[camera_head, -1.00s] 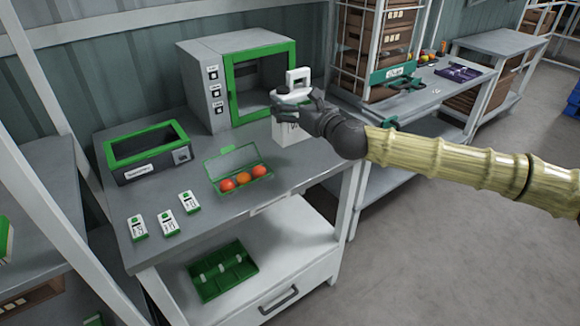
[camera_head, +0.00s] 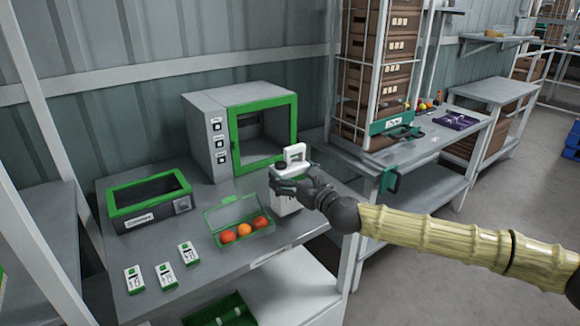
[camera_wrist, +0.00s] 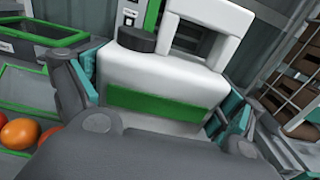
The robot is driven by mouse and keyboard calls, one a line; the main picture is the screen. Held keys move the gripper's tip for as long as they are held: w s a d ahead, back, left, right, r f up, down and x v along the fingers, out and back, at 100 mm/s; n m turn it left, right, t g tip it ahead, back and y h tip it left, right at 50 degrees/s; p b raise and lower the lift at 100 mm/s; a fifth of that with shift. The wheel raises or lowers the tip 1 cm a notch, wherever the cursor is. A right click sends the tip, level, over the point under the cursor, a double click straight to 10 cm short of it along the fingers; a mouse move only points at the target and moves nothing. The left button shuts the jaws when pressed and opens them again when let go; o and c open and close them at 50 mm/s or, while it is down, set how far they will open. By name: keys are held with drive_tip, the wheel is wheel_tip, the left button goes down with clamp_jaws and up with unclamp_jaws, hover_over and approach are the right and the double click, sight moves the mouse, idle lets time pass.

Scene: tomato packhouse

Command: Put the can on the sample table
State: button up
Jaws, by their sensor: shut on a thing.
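The can (camera_head: 286,203) is white with a handle on top, a dark cap and a green band. My gripper (camera_head: 290,186) is shut on its upper body, just below the handle. The can is upright at the right part of the grey table (camera_head: 205,267); whether its base touches the top cannot be told. In the wrist view the can (camera_wrist: 150,75) fills the middle, with its green label facing me and the fingers of my gripper (camera_wrist: 155,100) on both sides.
An open green box (camera_head: 265,243) with several tomatoes stands left of the can. Behind is a cabinet with a green-framed door (camera_head: 290,110). A green-rimmed tray (camera_head: 113,212) and three small white-green devices (camera_head: 165,273) are further left. A crate rack (camera_head: 340,80) stands to the right.

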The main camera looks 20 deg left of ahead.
drive_tip(key=shift+f, duration=1.1)
drive_tip(key=o, duration=1.6)
drive_tip(key=shift+f, duration=0.1)
drive_tip(key=shift+d, duration=0.1)
drive_tip(key=b+v, duration=0.2)
drive_tip(key=v, duration=1)
drive_tip(key=shift+s, duration=0.1)
